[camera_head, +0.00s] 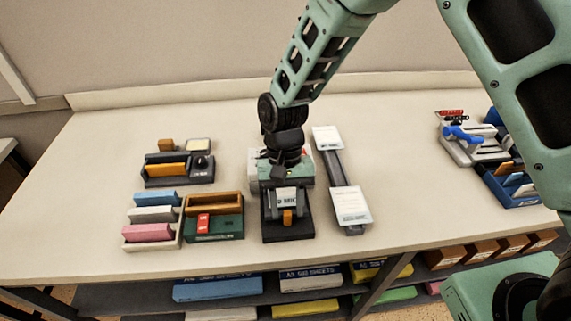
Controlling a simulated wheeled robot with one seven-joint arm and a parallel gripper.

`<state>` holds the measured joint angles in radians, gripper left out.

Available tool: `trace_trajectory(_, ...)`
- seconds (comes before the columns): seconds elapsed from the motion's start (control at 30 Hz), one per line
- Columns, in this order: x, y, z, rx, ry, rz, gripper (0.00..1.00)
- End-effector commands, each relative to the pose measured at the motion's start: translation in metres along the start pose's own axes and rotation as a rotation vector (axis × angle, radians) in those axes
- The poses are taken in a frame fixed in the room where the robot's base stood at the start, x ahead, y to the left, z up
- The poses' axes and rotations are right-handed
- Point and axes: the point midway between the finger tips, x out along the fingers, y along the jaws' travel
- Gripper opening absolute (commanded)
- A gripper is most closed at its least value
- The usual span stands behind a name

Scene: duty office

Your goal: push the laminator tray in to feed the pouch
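The laminator looks to be the pale green and grey box (265,181) in the middle of the table, partly hidden by my arm. A black tray (288,230) lies in front of it, on its near side. A grey piece marked "MIC" (287,197), which may be the pouch, sits on the tray with an orange tab (287,217). My gripper (285,158) points down over the top of the box, behind the tray. I cannot tell whether it touches the box. Its fingers are too dark and small to tell open from shut.
A dark bar with white cards (350,205) lies close on the right. A green box (228,232), coloured blocks (150,232) and a dark organiser (180,178) stand on the left. A blue tray (515,190) is far right. Bare table (400,210) lies between.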

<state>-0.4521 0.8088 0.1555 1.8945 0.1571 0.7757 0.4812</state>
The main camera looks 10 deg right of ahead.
Motion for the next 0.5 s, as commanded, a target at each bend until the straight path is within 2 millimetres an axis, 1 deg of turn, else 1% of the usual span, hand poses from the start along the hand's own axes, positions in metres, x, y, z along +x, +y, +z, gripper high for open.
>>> trace_trajectory(0.3,-0.072,0.0,-0.002,0.0,0.007,-0.004,0.38)
trace_trajectory(0.5,-0.116,0.0,-0.002,0.001,0.005,-0.003,0.38)
